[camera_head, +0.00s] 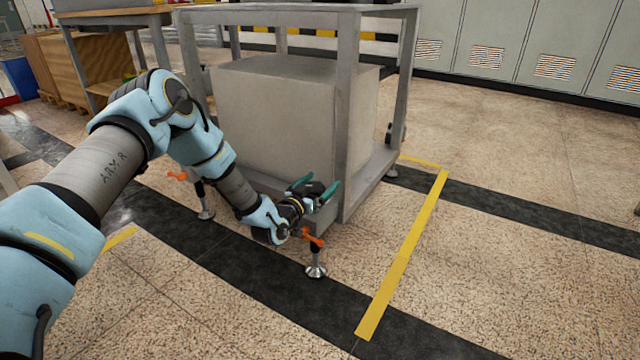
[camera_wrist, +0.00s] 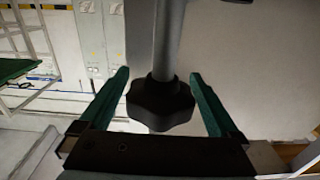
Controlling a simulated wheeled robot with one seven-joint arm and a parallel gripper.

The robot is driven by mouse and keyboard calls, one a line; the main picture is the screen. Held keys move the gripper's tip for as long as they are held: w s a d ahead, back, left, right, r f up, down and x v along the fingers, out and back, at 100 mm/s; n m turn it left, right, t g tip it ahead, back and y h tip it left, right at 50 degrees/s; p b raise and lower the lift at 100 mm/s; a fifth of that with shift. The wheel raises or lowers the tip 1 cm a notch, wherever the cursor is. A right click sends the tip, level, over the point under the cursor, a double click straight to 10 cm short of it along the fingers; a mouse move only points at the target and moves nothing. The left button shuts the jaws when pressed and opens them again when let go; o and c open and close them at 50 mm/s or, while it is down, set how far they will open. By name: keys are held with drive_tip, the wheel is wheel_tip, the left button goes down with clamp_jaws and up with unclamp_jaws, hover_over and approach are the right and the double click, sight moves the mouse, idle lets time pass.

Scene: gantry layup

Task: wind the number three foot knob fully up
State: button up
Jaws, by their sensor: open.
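A black lobed knob (camera_wrist: 160,102) on a grey rod (camera_wrist: 168,45) shows in the wrist view. My gripper (camera_wrist: 159,76) is open, with one teal finger on each side of the knob and a gap on both sides. In the head view my gripper (camera_head: 316,188) is at the lower front corner of the grey frame (camera_head: 348,120), above a foot (camera_head: 316,271) with an orange handle (camera_head: 313,238). The knob cannot be made out clearly there. No number shows on any foot, so I cannot tell which is number three.
A large grey block (camera_head: 275,110) stands inside the frame. Another foot (camera_head: 205,213) with an orange handle (camera_head: 177,176) is to the left. A yellow floor line (camera_head: 405,255) runs to the right of the frame. The floor right of it is clear, with lockers (camera_head: 490,40) behind.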

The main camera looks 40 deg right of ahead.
drive_tip(key=p+v, duration=0.3)
drive_tip(key=v, duration=0.8)
drive_tip(key=shift+d, duration=0.1)
drive_tip(key=b+x, duration=0.4)
drive_tip(key=b, duration=0.3)
drive_tip(key=b+x, duration=0.5)
drive_tip(key=b, duration=0.3)
drive_tip(key=shift+f, duration=0.25)
drive_tip(key=shift+w+d+r+b, duration=0.15)
drive_tip(key=shift+w+d+b, duration=0.15)
drive_tip(key=shift+d, duration=0.35)
drive_tip(key=shift+c, duration=0.2)
